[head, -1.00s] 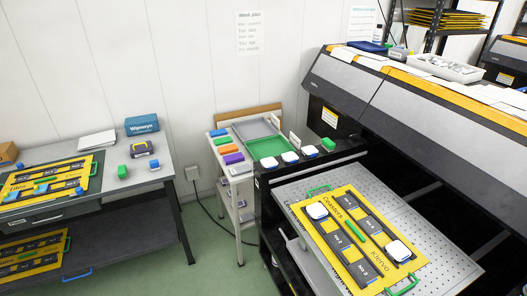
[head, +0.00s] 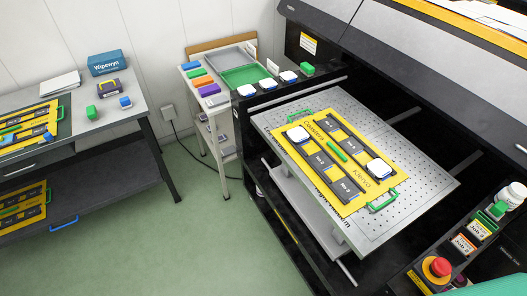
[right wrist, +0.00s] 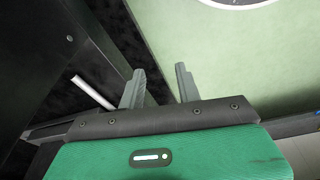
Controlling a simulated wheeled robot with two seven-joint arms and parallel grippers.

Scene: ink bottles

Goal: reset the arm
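My right gripper (right wrist: 160,70) shows in the right wrist view. Its two grey fingers stand apart with nothing between them, over green floor and beside a dark structure. Neither gripper shows in the head view. In the head view a yellow board (head: 349,202) with dark slots lies on a perforated metal platform (head: 425,185). One white block (head: 298,133) sits at its upper left and another white block (head: 379,168) at its lower right.
A green tray (head: 243,76) and coloured blocks lie on a narrow cart beside the printer (head: 400,45). A control panel with a red button (head: 440,266) stands at lower right. A side table (head: 130,111) is at left. Green floor (head: 215,235) is open between.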

